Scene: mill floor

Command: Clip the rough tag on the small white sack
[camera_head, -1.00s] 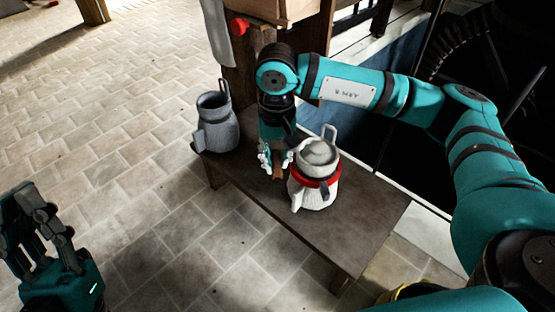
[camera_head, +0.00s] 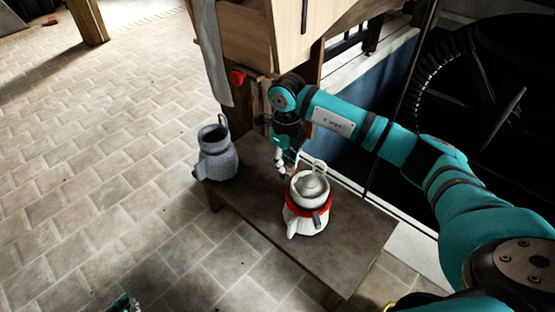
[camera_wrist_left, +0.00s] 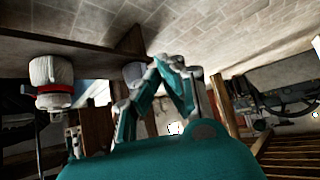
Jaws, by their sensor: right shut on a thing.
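The small white sack (camera_head: 303,223) stands upright on the low dark bench, with a red band (camera_head: 320,208) around it and a pale grey, loop-handled top above. It also shows upside down in the left wrist view (camera_wrist_left: 52,72). My right gripper (camera_head: 284,167) is just behind and left of the sack's top, shut on a small thin tan-brown thing, likely the rough tag (camera_head: 296,160). The thing is mostly hidden and too small to make out. My left gripper (camera_wrist_left: 165,88) has its fingers apart and looks empty; only a sliver shows at the head view's bottom edge.
The low bench (camera_head: 335,262) has bare room in front and right of the sack. A wooden post and cabinet (camera_head: 255,40) rise behind. A large dark toothed wheel (camera_head: 450,90) is at the right.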

